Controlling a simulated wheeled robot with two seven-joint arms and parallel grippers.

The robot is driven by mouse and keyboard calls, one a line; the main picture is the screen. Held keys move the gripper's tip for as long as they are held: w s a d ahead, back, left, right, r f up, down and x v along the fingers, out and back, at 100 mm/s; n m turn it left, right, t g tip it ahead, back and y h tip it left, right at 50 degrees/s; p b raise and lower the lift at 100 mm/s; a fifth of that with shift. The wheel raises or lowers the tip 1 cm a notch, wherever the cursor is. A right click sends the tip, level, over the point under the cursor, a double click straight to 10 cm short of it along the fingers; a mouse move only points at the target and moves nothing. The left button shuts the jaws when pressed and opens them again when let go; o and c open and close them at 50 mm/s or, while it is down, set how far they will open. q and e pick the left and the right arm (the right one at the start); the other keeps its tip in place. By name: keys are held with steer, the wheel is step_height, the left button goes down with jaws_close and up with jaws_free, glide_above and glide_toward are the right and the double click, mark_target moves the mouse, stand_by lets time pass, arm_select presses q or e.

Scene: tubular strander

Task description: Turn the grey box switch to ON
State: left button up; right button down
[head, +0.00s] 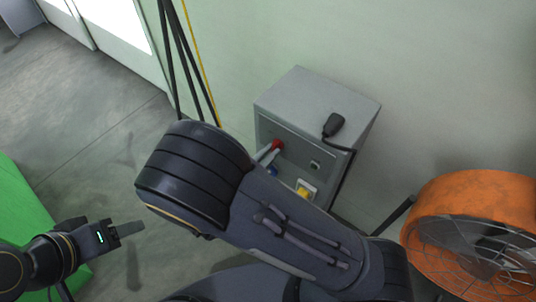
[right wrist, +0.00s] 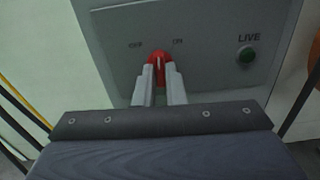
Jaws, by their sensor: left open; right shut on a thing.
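The grey box (head: 310,93) stands against the wall in the head view. Its red switch knob (head: 278,144) is on the front panel and also shows in the right wrist view (right wrist: 158,57), below and between the OFF and ON labels. My right gripper (right wrist: 158,72) is shut on the red knob, with one finger on each side. I cannot tell which label the knob points to. A dark green LIVE lamp (right wrist: 246,54) sits to the right of the knob. My left gripper (head: 135,228) is open and empty, away from the box at lower left.
A black handset (head: 333,124) with a cable lies on top of the box. An orange fan (head: 480,195) stands at the right. Black cables (head: 180,60) run along the wall.

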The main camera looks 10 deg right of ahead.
steer(key=shift+m+b, duration=1.6)
steer(key=shift+m, duration=2.6)
steer(key=c, duration=1.5)
jaws_free()
steer(key=p+v, duration=0.1)
steer(key=v, duration=0.7)
